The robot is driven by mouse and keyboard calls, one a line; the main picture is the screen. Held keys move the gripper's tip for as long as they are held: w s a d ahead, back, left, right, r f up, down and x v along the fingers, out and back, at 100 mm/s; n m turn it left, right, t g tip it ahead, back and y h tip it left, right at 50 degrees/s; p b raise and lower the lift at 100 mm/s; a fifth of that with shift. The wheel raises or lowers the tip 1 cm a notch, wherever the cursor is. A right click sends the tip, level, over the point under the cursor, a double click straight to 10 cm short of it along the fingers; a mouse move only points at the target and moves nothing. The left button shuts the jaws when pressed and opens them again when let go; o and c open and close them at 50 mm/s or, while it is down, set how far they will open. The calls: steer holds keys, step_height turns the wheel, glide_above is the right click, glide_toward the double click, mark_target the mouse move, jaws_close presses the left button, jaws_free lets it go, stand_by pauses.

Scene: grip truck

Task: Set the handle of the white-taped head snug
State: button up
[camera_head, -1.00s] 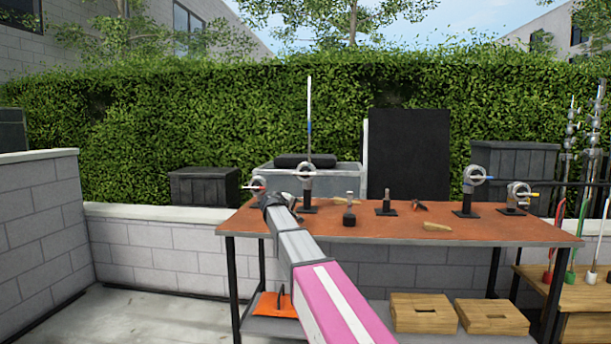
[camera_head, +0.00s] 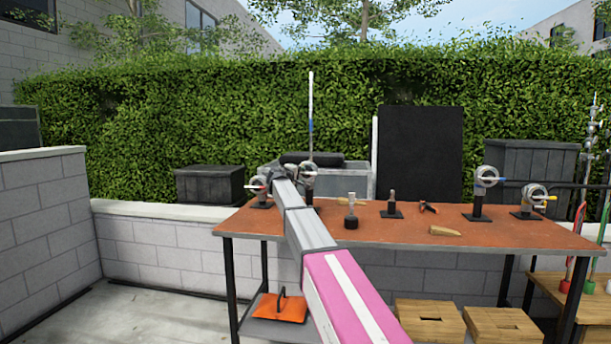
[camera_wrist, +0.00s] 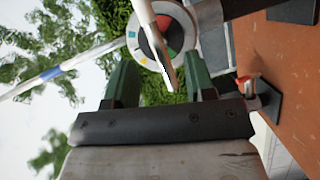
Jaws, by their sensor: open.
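A round grip head (camera_head: 309,173) stands on a dark post at the left part of the orange table, with a long upright rod behind it. In the wrist view, that head (camera_wrist: 163,22) shows a pale ring with coloured patches. Its pale, whitish handle (camera_wrist: 154,35) reaches down between the two green fingers of my gripper (camera_wrist: 161,84). The fingers are spread, with gaps beside the handle; I cannot tell whether either touches it. White tape itself is not clear.
A red-handled head (camera_head: 258,187) stands close on the left. The long rod (camera_wrist: 50,74) crosses the wrist view's left.

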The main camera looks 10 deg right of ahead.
mark_target(305, 172)
steer(key=x, duration=0.5)
steer(key=shift+w+d, duration=0.15)
jaws_close()
steer(key=shift+m, duration=0.3)
steer(key=m+y, duration=0.1)
steer(key=m, duration=0.2)
steer(key=shift+g+y, duration=0.3)
steer(key=shift+g, duration=0.1)
steer(key=m+y, duration=0.2)
steer(key=m, duration=0.1)
steer(key=m+y, duration=0.2)
steer(key=m, duration=0.1)
steer(key=m+t+y, duration=0.1)
steer(key=m+y, duration=0.1)
steer(key=m, duration=0.1)
steer(key=shift+r+m+y, duration=0.1)
steer(key=shift+m+y, duration=0.2)
stand_by(0.4)
